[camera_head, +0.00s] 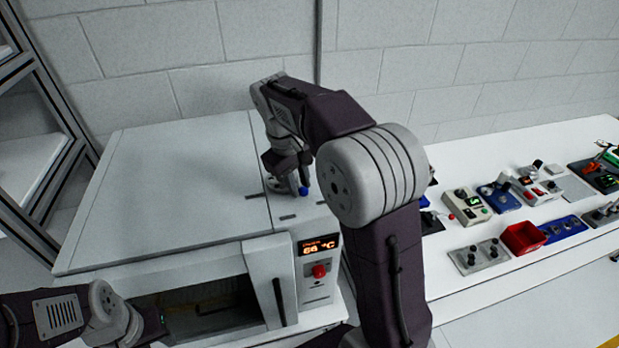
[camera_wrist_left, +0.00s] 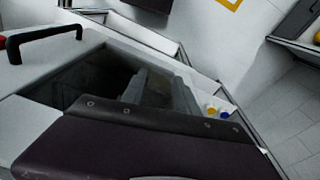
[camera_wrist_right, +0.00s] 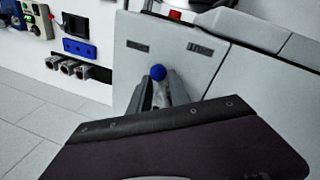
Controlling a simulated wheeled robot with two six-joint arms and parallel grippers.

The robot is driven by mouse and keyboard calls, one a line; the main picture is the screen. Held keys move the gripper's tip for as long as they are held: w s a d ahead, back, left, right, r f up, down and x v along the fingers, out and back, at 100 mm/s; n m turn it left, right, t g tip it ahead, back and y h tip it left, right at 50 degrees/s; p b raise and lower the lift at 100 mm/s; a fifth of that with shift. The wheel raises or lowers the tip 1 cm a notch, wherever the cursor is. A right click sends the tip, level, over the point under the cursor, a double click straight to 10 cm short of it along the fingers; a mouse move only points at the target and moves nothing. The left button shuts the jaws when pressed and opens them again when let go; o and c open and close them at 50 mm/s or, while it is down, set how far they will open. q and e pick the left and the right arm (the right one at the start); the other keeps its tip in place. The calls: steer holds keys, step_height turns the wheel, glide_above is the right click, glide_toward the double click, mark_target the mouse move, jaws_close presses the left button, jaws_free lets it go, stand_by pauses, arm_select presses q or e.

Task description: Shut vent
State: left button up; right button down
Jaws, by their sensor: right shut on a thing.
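The vent on the oven's (camera_head: 160,190) white top has a small blue knob (camera_head: 303,191), next to dark slots. My right gripper (camera_head: 290,186) reaches down onto it from above. In the right wrist view the blue knob (camera_wrist_right: 158,72) shows between the fingertips of my right gripper (camera_wrist_right: 160,90), which is shut on it. How far the vent is open cannot be told. My left gripper (camera_wrist_left: 160,80) is open and empty, in front of the dark oven cavity. In the head view its fingers are hidden or too dark to make out.
The oven door (camera_head: 268,280) with its black handle stands open beside the dark cavity. A display panel with a red knob (camera_head: 319,271) is at right. A table (camera_head: 480,290) holds several control boxes and a red bin (camera_head: 522,238). A rack (camera_head: 40,150) stands at left.

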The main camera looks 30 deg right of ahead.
steer(key=shift+a+r+m+p, duration=0.15)
steer(key=shift+a+m+p, duration=0.45)
steer(key=shift+m, duration=0.2)
steer(key=a+m+p, duration=0.2)
steer(key=m, duration=0.1)
steer(key=shift+g, duration=0.4)
steer(key=shift+w+a+m+p, duration=0.1)
steer(key=shift+a+m+p, duration=0.1)
steer(key=shift+m+p, duration=0.25)
steer(key=c, duration=1.3)
jaws_free()
steer(key=shift+o, duration=0.2)
steer(key=shift+w+f, duration=0.2)
steer(key=shift+r, duration=0.1)
